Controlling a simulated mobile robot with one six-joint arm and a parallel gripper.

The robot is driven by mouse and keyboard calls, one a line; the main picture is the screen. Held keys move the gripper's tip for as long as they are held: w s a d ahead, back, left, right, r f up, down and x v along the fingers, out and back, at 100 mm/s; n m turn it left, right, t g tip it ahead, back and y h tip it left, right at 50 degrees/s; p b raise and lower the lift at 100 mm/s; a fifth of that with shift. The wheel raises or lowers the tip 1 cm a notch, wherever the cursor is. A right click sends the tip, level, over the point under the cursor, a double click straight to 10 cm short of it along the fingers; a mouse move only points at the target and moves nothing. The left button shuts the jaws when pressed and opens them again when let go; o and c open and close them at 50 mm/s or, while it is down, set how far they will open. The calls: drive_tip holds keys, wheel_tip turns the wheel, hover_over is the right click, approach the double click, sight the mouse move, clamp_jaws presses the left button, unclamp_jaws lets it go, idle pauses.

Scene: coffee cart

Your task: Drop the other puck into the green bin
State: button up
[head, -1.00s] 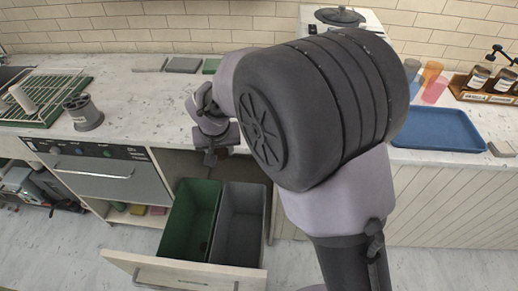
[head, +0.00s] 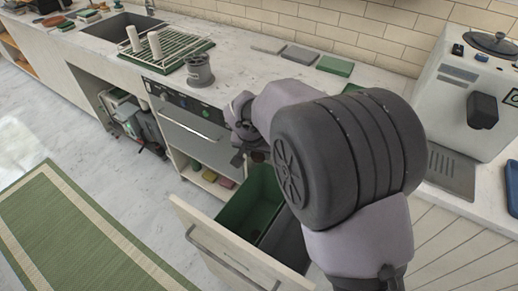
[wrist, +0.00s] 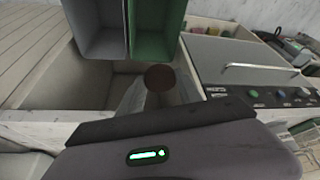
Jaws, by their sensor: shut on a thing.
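A round brown puck (wrist: 160,77) is held at the end of my gripper (wrist: 160,90) in the wrist view. My gripper (head: 240,152) is small in the head view, beside the counter's front edge. The green bin (head: 240,212) stands in the pulled-out drawer, and my gripper is near its counter-side end. The green bin (wrist: 150,50) also shows at the top of the wrist view, with the puck appearing just short of its near rim. The bin's floor is only partly seen.
A grey bin (head: 287,243) stands against the green bin in the drawer (head: 225,250). A silver appliance front with a handle (head: 188,128) is beside the drawer. A grey cylindrical holder (head: 199,72) stands on the counter (head: 255,80). A green mat lies on the floor.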

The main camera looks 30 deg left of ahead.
drive_tip(key=shift+f, duration=0.45)
drive_tip(key=shift+r, duration=0.1)
drive_tip(key=o, duration=1.4)
drive_tip(key=p+v, duration=0.5)
drive_tip(key=v, duration=1.2)
drive_tip(key=shift+s+r+p, duration=0.15)
drive_tip(key=shift+p, duration=0.25)
